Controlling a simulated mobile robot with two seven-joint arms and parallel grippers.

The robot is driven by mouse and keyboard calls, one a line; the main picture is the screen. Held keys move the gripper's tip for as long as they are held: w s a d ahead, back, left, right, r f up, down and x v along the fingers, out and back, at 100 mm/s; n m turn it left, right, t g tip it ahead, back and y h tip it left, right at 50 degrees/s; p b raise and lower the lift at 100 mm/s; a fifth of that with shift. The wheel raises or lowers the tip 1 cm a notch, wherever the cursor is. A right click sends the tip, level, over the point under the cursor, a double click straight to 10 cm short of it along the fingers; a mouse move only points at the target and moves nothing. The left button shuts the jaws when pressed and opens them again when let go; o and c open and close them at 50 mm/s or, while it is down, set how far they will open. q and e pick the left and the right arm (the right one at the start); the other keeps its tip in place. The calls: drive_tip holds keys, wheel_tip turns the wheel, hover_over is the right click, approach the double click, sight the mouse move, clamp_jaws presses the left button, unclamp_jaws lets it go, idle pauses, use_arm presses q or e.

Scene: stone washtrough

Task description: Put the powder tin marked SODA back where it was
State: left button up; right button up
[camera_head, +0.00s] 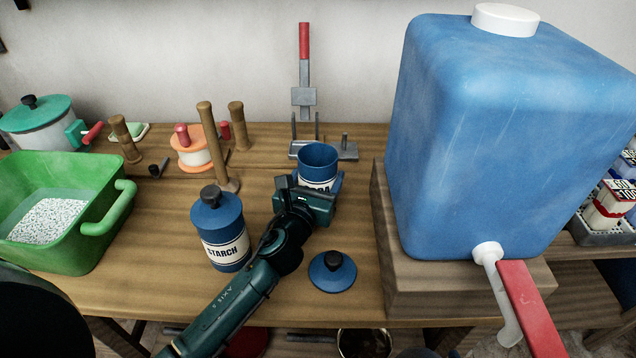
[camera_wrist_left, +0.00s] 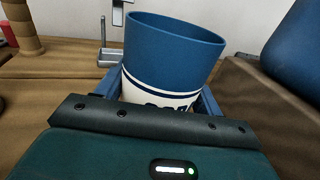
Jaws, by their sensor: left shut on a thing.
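The open-topped blue powder tin (camera_head: 318,158) is in the middle of the wooden table, in front of the grey press stand. My left gripper (camera_head: 320,186) is shut around it. Its white label is mostly hidden behind my gripper, so SODA cannot be read in full. In the left wrist view the tin (camera_wrist_left: 172,50) stands between my fingers, its lid off. I cannot tell whether its base touches the table. A blue lid (camera_head: 333,272) with a black knob lies near the table's front edge. A lidded blue tin marked STARCH (camera_head: 220,232) stands left of my forearm.
A big blue water container (camera_head: 490,130) with a red-handled tap stands on a wooden block (camera_head: 430,285) at right. A tall wooden peg (camera_head: 210,140) and the press stand (camera_head: 304,100) rise behind. A green tub (camera_head: 105,215) with granules is at left.

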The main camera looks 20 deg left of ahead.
use_arm(q)
drive_tip(key=shift+f, duration=0.15)
drive_tip(key=o, duration=1.1)
drive_tip(key=shift+f, duration=0.1)
drive_tip(key=shift+c, duration=0.2)
drive_tip(key=s, duration=1.2)
drive_tip(key=shift+a, duration=0.2)
